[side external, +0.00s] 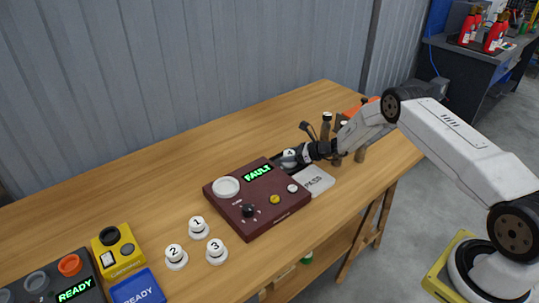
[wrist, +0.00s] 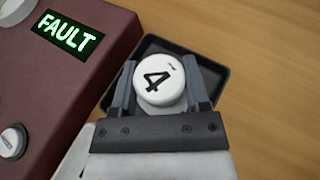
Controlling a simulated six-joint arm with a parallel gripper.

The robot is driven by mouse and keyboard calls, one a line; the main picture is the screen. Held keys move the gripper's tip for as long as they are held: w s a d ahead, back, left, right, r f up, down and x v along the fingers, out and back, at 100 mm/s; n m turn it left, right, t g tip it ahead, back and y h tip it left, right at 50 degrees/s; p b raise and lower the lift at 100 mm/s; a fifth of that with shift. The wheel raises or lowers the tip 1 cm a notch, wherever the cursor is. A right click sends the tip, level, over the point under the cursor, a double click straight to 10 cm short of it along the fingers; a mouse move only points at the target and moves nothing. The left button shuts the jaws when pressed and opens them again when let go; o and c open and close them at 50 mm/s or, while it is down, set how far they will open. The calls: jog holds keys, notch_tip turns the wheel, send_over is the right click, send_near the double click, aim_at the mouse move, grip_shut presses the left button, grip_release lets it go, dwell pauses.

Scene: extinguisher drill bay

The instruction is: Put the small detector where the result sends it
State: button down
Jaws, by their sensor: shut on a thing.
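A small white round detector marked 4 (wrist: 160,88) is between the two fingers of my gripper (wrist: 160,72), which is shut on it. In the wrist view it is over a dark tray (wrist: 222,76); whether it touches the tray floor I cannot tell. In the side view my gripper (side external: 291,158) and the detector (side external: 289,153) are just behind the maroon tester (side external: 258,212). The tester's green display reads FAULT (side external: 257,172), also in the wrist view (wrist: 67,36). A white tray (side external: 316,182) with lettering that looks like PASS lies right of the tester.
Detectors 1 (side external: 198,227), 2 (side external: 175,257) and 3 (side external: 216,251) stand left of the tester. A yellow device (side external: 118,252), a blue READY item (side external: 137,289) and a dark READY unit (side external: 60,280) are at front left. Several upright brown posts (side external: 326,132) stand beside my arm.

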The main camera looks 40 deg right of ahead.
jog(key=shift+f, duration=0.25)
jog(key=shift+s+f, duration=0.2)
jog(key=shift+f, duration=0.25)
jog(key=shift+c, duration=0.3)
grip_release()
jog(key=shift+a+f, duration=0.1)
jog(key=shift+r, duration=0.4)
jog(key=shift+s+r, duration=0.15)
jog(key=shift+r, duration=0.05)
jog(key=shift+w+r+v, duration=0.1)
jog(key=shift+v, duration=1.7)
jog(key=shift+w+r+v, duration=0.15)
jog(key=shift+v, duration=1.65)
